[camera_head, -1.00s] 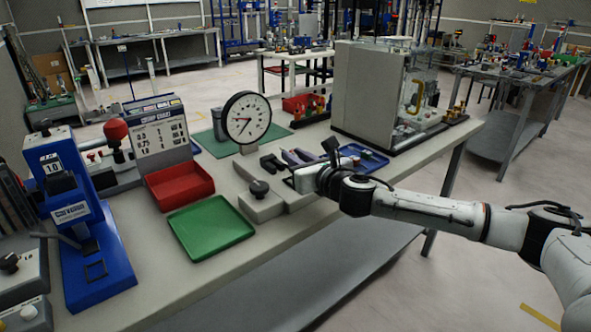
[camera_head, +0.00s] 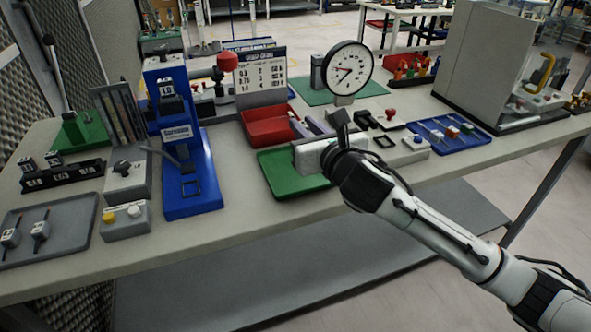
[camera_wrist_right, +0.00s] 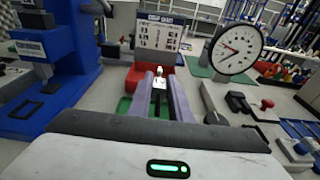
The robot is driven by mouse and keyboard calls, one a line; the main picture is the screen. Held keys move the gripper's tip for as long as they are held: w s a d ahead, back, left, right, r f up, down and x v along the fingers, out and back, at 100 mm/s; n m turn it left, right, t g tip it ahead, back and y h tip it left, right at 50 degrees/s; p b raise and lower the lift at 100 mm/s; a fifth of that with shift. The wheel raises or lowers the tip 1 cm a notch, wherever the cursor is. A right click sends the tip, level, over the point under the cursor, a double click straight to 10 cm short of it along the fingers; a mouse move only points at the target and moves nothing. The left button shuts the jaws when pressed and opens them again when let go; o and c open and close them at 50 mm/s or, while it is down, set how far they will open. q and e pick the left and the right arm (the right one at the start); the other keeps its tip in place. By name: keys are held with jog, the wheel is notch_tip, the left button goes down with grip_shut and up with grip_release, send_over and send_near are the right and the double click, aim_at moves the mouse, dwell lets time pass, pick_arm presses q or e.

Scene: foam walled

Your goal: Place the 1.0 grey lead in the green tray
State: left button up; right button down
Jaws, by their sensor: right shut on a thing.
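The green tray (camera_head: 287,183) lies at the table's front, in front of the red bin (camera_head: 266,127). In the wrist view, a bit of its green (camera_wrist_right: 123,107) shows below the fingers. My right gripper (camera_head: 309,124) is above the green tray, reaching toward the red bin. In the wrist view its two purple-grey fingers (camera_wrist_right: 160,82) are shut on a small thin thing (camera_wrist_right: 159,84), pale at the tip and dark below. It looks like the lead, but I cannot read a label on it. My left gripper is not in view.
A blue machine (camera_head: 184,150) stands left of the tray. A dial gauge (camera_head: 349,69) stands behind it on the right. A blue tray (camera_head: 450,140) with small tools lies at the right. A grey tray (camera_head: 72,245) with two small labelled items lies at the far left.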

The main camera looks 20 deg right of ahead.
jog(key=f, duration=0.3)
jog(key=a+f+b, duration=0.1)
jog(key=f, duration=0.2)
jog(key=shift+s+a, duration=0.1)
jog(key=shift+s, duration=0.05)
notch_tip(320, 180, down, 4)
jog(key=shift+f+b, duration=0.1)
jog(key=shift+b, duration=0.6)
jog(key=c, duration=1.6)
grip_release()
jog(key=shift+f, duration=0.1)
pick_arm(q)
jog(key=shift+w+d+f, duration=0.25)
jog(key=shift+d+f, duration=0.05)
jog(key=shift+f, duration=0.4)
